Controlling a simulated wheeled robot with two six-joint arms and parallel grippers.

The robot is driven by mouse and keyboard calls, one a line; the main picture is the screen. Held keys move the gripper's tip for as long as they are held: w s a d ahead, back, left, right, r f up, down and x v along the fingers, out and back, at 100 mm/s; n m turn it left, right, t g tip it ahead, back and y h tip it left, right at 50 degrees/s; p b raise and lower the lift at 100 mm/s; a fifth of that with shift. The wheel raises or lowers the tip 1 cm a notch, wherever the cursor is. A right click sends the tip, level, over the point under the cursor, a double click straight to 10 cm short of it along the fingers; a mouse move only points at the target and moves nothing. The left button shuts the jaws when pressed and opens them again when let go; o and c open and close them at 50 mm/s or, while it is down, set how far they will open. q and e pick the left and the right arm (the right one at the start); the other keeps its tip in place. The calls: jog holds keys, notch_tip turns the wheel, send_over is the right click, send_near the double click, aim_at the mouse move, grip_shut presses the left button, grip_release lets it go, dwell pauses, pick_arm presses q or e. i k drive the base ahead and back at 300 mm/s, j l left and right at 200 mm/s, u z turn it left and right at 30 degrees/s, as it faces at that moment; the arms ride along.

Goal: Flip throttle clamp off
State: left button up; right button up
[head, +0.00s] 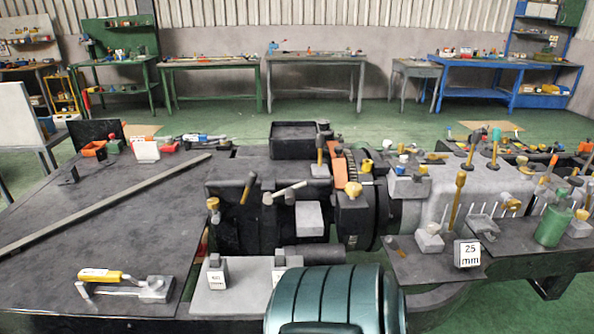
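A clamp with a yellow handle (112,276) and a grey metal base (156,288) lies at the front left of the dark bench plate. Its handle points left and lies nearly flat. A white tag on the handle is too small to read, so I cannot tell if this is the throttle clamp. Several other levers stand around the machinery, among them a yellow-knobbed lever (456,200) on the right and a pale-handled lever (289,190) near the middle. Neither of my grippers shows in the head view.
A teal ribbed housing (325,300) stands at the front middle. A white block marked 25 mm (467,254) and a green bottle (553,222) are at the right. A long grey bar (110,202) crosses the left plate, which is otherwise mostly clear. Workbenches (315,58) line the back wall.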

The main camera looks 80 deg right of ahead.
aim_at(251, 179)
jog(key=z, duration=2)
jog(key=k+l+u, duration=0.1)
jog(key=l+u, duration=0.25)
jog(key=k+l+u, duration=0.15)
jog(key=l+u, duration=0.15)
jog(key=l, duration=0.1)
